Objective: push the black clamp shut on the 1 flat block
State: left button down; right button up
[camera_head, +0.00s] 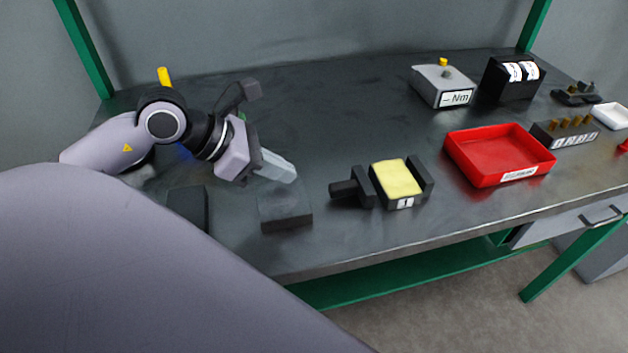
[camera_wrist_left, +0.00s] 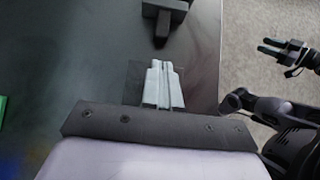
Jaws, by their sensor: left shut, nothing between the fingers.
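The black clamp (camera_head: 363,187) stands on the bench with a round stub on its left side. The yellow flat block (camera_head: 397,177) lies in a black holder (camera_head: 425,183) labelled 1, right of the clamp. I cannot tell whether the clamp's jaw touches the block. My left gripper (camera_head: 292,172) is shut and empty, left of the stub and apart from it, above a dark square pad (camera_head: 285,208). In the left wrist view its fingers (camera_wrist_left: 163,68) point at the clamp's stub (camera_wrist_left: 162,28). My right gripper (camera_wrist_left: 264,46) is open, off the bench edge.
A red tray (camera_head: 497,155) lies right of the holder. Behind are a grey box with a yellow knob (camera_head: 443,85) and a black box (camera_head: 510,78). A labelled rack (camera_head: 565,133) and a white dish (camera_head: 611,115) are at far right. Bare bench lies behind the clamp.

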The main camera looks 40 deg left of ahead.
aim_at(338, 185)
pick_arm(q)
jog(key=shift+p+x, duration=0.4)
jog(key=shift+x, duration=3.45)
pick_arm(e)
jog(key=shift+w+r, duration=0.15)
jog(key=shift+r, duration=0.35)
pick_arm(q)
jog(key=shift+w+d+b, duration=0.4)
jog(key=shift+w+d, duration=0.25)
jog(key=shift+w, duration=0.15)
jog(key=shift+w+d, duration=0.35)
pick_arm(e)
jog(key=shift+w+d+f, duration=0.4)
jog(key=shift+w+d, duration=0.1)
jog(key=shift+w, duration=0.1)
pick_arm(q)
jog(key=shift+a+r, duration=0.1)
jog(key=shift+r, duration=0.05)
